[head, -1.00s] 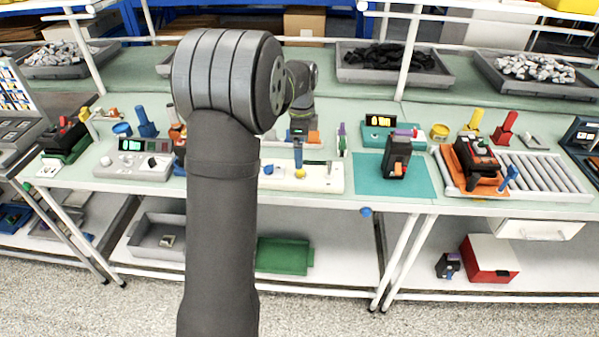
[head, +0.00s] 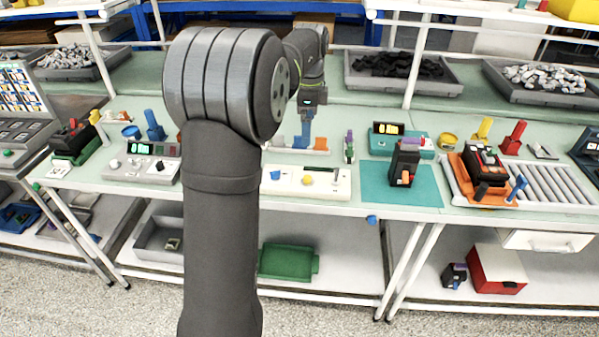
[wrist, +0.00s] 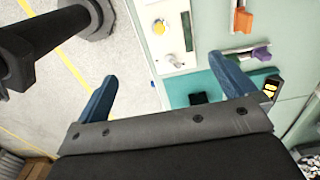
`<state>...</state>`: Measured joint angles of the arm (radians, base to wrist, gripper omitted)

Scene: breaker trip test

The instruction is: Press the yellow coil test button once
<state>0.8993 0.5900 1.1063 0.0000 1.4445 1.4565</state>
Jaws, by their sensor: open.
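The yellow button (head: 307,180) sits on a white panel (head: 335,188) near the front edge of the bench, to the right of a blue knob (head: 275,175). In the wrist view the yellow button (wrist: 158,26) shows near the top on the white panel (wrist: 172,58). My gripper (head: 304,143) is above and behind the panel in the head view, apart from the button. Its two blue fingers are spread wide with nothing between them, as the wrist view of the gripper (wrist: 162,67) shows. The button is unobstructed in both views.
A teal mat (head: 380,198) with a black breaker (head: 404,165) lies right of the panel. A grey meter box (head: 130,175) with a green display stands left. A teal box (head: 413,152) with a yellow display stands behind the mat. Orange and blue pieces stand behind the panel.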

